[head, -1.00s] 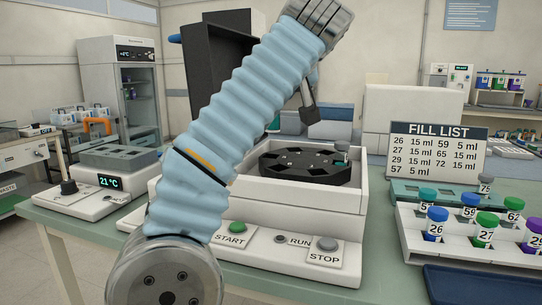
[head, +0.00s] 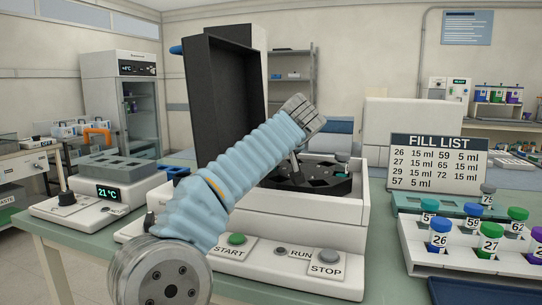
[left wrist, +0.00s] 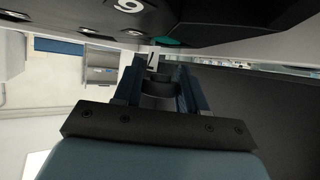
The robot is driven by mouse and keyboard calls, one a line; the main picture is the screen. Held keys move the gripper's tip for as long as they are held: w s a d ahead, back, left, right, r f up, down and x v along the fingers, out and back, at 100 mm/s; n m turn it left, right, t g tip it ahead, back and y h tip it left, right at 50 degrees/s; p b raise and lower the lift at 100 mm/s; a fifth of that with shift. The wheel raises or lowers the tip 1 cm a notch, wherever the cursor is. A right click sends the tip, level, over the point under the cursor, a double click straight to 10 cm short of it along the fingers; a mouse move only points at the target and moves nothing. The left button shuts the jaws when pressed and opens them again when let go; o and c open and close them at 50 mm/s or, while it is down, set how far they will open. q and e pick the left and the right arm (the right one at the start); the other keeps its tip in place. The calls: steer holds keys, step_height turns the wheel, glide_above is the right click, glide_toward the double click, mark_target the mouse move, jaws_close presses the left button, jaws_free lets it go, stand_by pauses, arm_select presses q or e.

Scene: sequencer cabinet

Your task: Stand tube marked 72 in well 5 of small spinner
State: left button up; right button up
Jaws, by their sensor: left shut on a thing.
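The small spinner (head: 268,220) stands open on the bench with its black lid (head: 222,95) raised. Its dark rotor (head: 325,185) is partly hidden by my left arm. My left gripper (head: 296,165) is over the rotor's left part, pointing down. In the left wrist view my left gripper (left wrist: 157,82) is shut on a tube with a white label (left wrist: 152,60). Only part of a mark, like a 7, is readable. The rotor (left wrist: 215,18) is just beyond it, with a numeral like 6 or 9. Well 5 and the tube's lower end cannot be made out. My right gripper is not in view.
A white rack (head: 460,257) holds several capped tubes at right, before the FILL LIST sign (head: 438,160). A heater block reading 21°C (head: 108,190) stands left. START (head: 237,243) and STOP (head: 328,260) buttons face front.

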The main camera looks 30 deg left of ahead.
arm_select(q)
steer(key=shift+r, duration=0.1)
steer(key=shift+f, duration=0.2)
steer(key=o, duration=1)
steer(key=shift+r, duration=0.15)
steer(key=shift+d+r, duration=0.1)
steer(key=shift+r, duration=0.05)
steer(key=v, duration=1.2)
